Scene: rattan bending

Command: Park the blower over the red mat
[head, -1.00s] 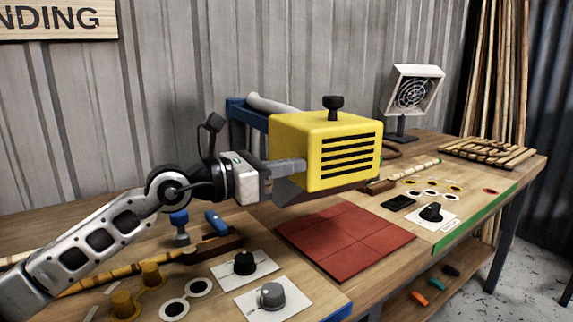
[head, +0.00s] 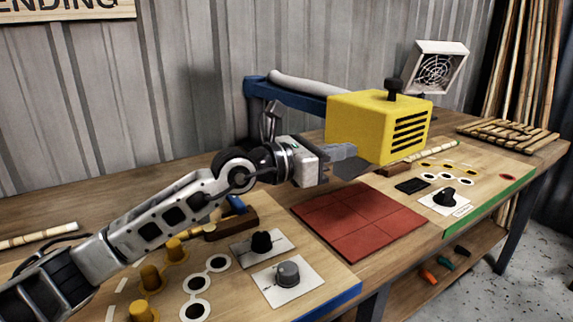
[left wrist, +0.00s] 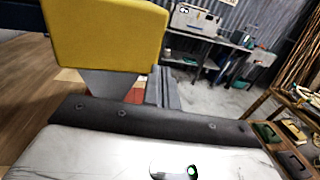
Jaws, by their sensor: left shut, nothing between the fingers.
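The blower (head: 375,130) is a yellow box with black slots and a black knob, carried on a blue swing arm (head: 300,98). In the head view it appears raised above the bench, over or behind the back right part of the red mat (head: 360,225); its exact height and overlap cannot be told. My left gripper (head: 346,162) is shut and empty, with its fingers at the blower's lower left side; whether they touch is unclear. In the left wrist view the blower (left wrist: 105,35) fills the upper left, close to the fingers (left wrist: 163,88). My right gripper is not in view.
Dial plates (head: 282,280) and yellow pegs (head: 150,278) stand front left. A black knob (head: 445,196) sits on the green-edged board at right. A white fan (head: 437,68) stands behind. A bamboo rack (head: 508,133) lies at the far right. The mat surface is clear.

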